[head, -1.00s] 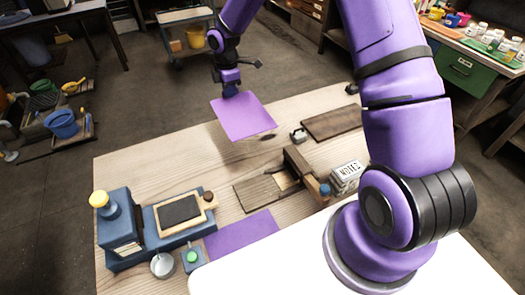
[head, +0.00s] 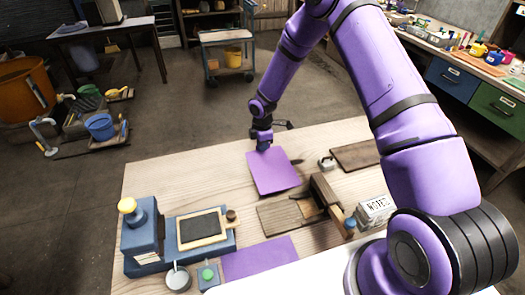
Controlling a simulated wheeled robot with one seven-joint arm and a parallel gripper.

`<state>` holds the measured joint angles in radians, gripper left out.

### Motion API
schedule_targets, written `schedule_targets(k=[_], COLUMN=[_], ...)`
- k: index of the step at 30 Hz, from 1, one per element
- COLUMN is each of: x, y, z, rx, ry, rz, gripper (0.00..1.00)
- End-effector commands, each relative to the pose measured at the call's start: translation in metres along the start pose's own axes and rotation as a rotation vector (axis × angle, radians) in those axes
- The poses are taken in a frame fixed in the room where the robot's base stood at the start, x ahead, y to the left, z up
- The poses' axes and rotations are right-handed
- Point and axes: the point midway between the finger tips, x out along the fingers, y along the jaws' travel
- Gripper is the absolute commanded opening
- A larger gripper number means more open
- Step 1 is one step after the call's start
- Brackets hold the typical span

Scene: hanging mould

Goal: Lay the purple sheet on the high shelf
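A purple sheet (head: 273,172) hangs from my gripper (head: 264,146), over the far part of the wooden table. The fingers meet its far-left edge and appear shut on it; the fingertips are small and partly hidden. I cannot tell the exact gap between the sheet and the tabletop. A second purple sheet (head: 258,258) lies flat at the table's near edge. I cannot tell which surface is the high shelf; a shelving unit (head: 208,22) stands at the back, cut off by the top of the head view.
On the table (head: 195,192) are a blue press-like device (head: 142,240), a framed dark panel (head: 202,229), wooden boards (head: 283,217) and a notes box (head: 375,211). A cart (head: 226,40) stands behind. Open floor lies beyond the table.

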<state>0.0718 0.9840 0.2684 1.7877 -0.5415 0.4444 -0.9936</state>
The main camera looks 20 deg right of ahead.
Motion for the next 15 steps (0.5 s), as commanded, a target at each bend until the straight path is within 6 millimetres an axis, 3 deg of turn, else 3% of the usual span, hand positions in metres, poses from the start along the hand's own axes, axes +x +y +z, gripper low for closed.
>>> schedule_targets(k=[6, 15], x=[0.029, 0.030], y=[0.000, 0.000], z=[-0.001, 0.000], rx=[-0.001, -0.001], ry=[0.000, 0.000], rz=[-0.001, 0.000], gripper=[0.00, 0.00])
